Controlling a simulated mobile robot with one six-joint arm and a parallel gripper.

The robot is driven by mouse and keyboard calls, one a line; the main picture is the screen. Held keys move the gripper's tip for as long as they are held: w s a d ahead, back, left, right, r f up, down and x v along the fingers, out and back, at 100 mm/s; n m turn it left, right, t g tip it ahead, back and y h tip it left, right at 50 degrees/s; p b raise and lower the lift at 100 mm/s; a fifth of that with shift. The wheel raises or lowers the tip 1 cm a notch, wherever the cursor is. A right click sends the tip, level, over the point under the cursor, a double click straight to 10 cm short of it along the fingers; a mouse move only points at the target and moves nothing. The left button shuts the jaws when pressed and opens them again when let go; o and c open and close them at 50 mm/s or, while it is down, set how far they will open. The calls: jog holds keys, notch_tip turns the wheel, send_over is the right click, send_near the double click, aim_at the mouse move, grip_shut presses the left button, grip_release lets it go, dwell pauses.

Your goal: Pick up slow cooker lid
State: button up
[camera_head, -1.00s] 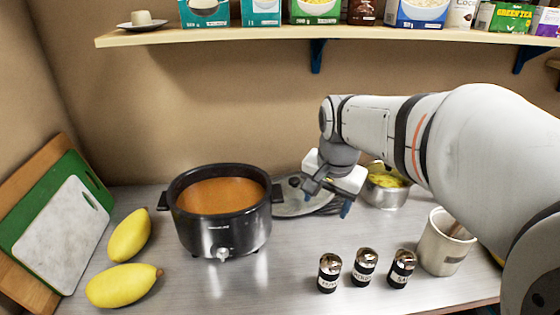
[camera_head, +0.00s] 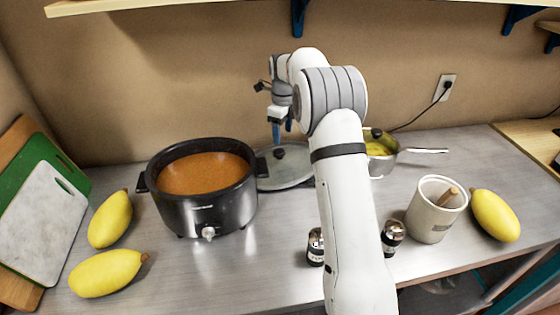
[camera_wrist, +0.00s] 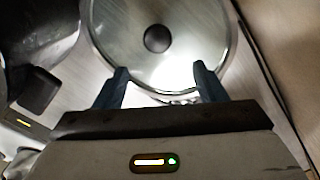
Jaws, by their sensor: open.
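The slow cooker lid (camera_head: 295,177) is a round glass disc with a black knob (camera_head: 279,153). It lies on the counter to the right of the slow cooker, partly hidden by my arm. In the wrist view the lid (camera_wrist: 190,65) and its knob (camera_wrist: 157,39) show ahead of my fingertips. The black slow cooker (camera_head: 205,210) stands open with orange-brown contents. My gripper (camera_head: 282,130) is above the lid, fingers pointing down. In the wrist view my gripper (camera_wrist: 160,72) is open and empty, its two blue fingers apart on either side of the knob's line.
A pot with yellow food (camera_head: 382,160) stands right of the lid. Small shakers (camera_head: 392,236), a utensil crock (camera_head: 436,210) and yellow fruits (camera_head: 110,220) are on the counter. Cutting boards (camera_head: 42,215) lean at left. A shelf (camera_head: 170,4) runs above.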

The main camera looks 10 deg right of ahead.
aim_at(279, 151)
jog(key=f, duration=0.2)
jog(key=f+p, duration=0.1)
jog(key=f, duration=0.1)
jog(key=a+f+p, duration=0.1)
jog(key=f, duration=0.1)
jog(key=shift+w+f, duration=0.2)
jog(key=shift+w, duration=0.05)
jog(key=shift+f, duration=0.5)
grip_shut()
